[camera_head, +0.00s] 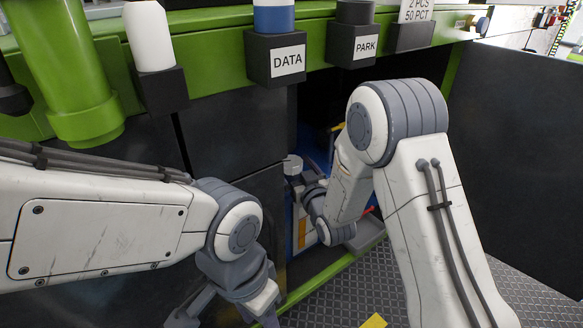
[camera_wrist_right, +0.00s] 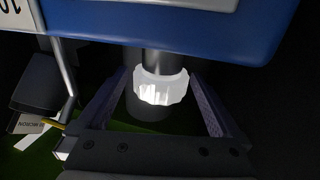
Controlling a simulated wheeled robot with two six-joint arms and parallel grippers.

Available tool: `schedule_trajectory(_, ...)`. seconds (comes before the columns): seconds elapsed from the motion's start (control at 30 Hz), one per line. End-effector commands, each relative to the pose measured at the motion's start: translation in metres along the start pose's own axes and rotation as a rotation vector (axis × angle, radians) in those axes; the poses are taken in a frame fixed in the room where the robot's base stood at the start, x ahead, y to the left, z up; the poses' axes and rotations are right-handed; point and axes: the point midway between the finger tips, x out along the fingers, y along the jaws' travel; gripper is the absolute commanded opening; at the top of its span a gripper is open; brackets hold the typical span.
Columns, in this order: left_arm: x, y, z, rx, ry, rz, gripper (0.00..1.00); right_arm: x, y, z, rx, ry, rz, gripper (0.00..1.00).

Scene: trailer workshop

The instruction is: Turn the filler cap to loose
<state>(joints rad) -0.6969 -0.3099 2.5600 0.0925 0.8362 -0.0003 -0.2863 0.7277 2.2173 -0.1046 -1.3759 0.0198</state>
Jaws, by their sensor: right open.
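The filler cap (camera_wrist_right: 161,88) is a white ribbed ring on a dark grey neck below a blue body (camera_wrist_right: 190,25) in the right wrist view. My right gripper (camera_wrist_right: 159,76) is open, one finger on each side of the cap, with dark gaps seeming to show between fingers and cap. In the head view a small pale cylinder (camera_head: 292,163), which looks like the cap, shows beside my right gripper (camera_head: 300,182) inside the dark opening. My left gripper (camera_head: 226,314) is at the bottom edge, its fingertips cut off, away from the cap.
A green shelf (camera_head: 205,60) with labelled black holders, DATA (camera_head: 262,62) and PARK (camera_head: 350,48), runs above the opening. Dark panels (camera_head: 235,130) flank it on the left, and a black panel (camera_head: 520,140) stands at right. A grey tray (camera_head: 370,238) sits low inside. Metal tread floor (camera_head: 530,300) lies in front.

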Motion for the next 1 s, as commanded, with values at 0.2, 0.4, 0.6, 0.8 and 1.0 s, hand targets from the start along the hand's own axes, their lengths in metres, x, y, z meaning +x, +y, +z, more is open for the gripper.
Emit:
schedule_trajectory(0.2,0.0024,-0.0002,0.0001,0.000,0.000,0.000,0.50,0.0085,-0.0002,0.0000,0.001,-0.001,0.000,1.00)
schedule_trajectory(0.4,0.0022,-0.0002,0.0001,0.000,0.000,0.000,0.50,0.0083,-0.0001,-0.0001,0.001,-0.001,0.000,0.92)
schedule_trajectory(0.6,0.0022,-0.0002,0.0001,0.000,0.000,0.000,0.50,0.0082,0.0000,-0.0001,0.001,-0.001,0.000,0.17)
schedule_trajectory(0.8,0.0019,-0.0001,0.0001,0.000,0.000,0.000,0.50,0.0080,0.0008,-0.0001,0.001,-0.001,-0.010,0.17)
schedule_trajectory(1.0,0.0006,0.0000,0.0000,0.000,0.000,0.000,0.50,0.0081,0.0022,-0.0006,0.000,0.000,-0.075,0.17)
